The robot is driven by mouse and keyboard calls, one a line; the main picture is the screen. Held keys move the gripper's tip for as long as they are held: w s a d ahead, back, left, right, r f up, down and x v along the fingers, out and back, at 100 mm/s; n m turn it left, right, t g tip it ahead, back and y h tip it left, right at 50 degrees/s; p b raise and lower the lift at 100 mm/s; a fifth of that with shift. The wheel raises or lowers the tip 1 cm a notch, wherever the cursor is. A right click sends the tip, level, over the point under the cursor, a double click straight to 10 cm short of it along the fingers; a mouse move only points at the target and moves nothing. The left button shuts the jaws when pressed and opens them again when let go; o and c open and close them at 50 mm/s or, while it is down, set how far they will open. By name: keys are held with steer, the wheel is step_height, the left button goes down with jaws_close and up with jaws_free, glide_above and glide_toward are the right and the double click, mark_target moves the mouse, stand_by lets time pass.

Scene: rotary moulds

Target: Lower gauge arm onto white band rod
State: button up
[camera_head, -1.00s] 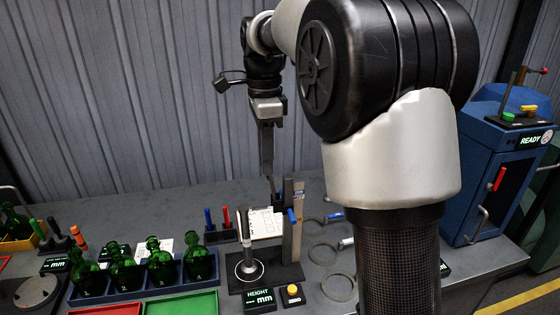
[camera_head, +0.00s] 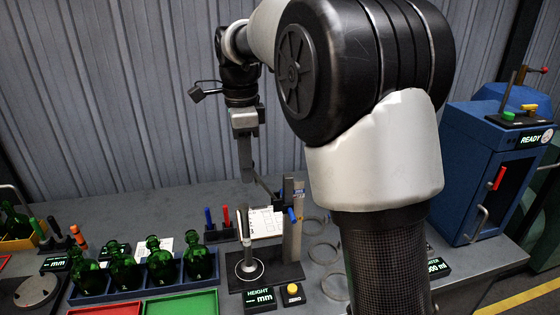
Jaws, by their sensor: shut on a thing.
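The height gauge stands on a dark base plate (camera_head: 282,274) on the bench, with a grey upright column (camera_head: 293,225) and a blue knob (camera_head: 292,216). A slim rod (camera_head: 246,232) with a pale band stands upright on a round light disc on the left of that base. My gripper (camera_head: 250,180) points down, above and behind the rod and left of the column top. It is shut on a dark bar, apparently the gauge arm (camera_head: 267,190), which reaches towards the column. The grip itself is small and partly hidden. The bar appears above the rod, apart from it.
A HEIGHT display (camera_head: 259,298) and a yellow ZERO button (camera_head: 292,290) sit in front. Green bottles in a blue rack (camera_head: 150,280) stand left, with a green tray (camera_head: 182,304). Rings (camera_head: 323,253) lie right of the gauge, partly behind my arm. A blue cabinet (camera_head: 480,190) stands right.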

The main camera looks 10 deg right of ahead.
steer(key=shift+a+f+b, duration=0.4)
steer(key=shift+a+f, duration=0.7)
steer(key=shift+a, duration=0.3)
steer(key=o, duration=1.6)
steer(key=shift+c, duration=0.2)
steer(key=shift+r, duration=0.1)
step_height(320, 180, up, 7)
steer(key=p, duration=0.5)
